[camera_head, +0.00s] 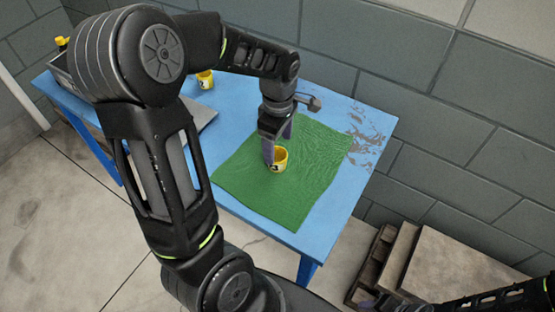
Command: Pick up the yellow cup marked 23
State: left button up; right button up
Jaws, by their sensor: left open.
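A yellow cup (280,161) with a dark mark on its side stands upright on the green mat (314,177). Its number is too small to read. My left gripper (277,149) is open and points down at this cup, with one finger in front of its left side and the other behind it. I cannot tell whether the fingers touch the cup. A second yellow cup (205,79) stands farther back on the blue table, partly hidden behind my left arm. My right arm shows at the lower right, and its gripper is out of view.
The blue table (233,95) has worn paint at its right end and stands against a grey block wall (415,70). A grey tray with a yellow-topped item (62,43) is at the far left. Wooden pallets (445,270) lie at the lower right. The mat's right part is clear.

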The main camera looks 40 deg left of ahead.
aim_at(277, 155)
pick_arm(q)
notch_tip(277, 155, down, 5)
jog(key=shift+a+f+p, duration=0.1)
jog(key=shift+a+p, duration=0.05)
jog(key=shift+p, duration=0.45)
jog(key=shift+c, duration=0.3)
jog(key=c, duration=1.4)
notch_tip(277, 155, up, 10)
jog(key=shift+r+b, duration=0.1)
jog(key=shift+b, duration=0.45)
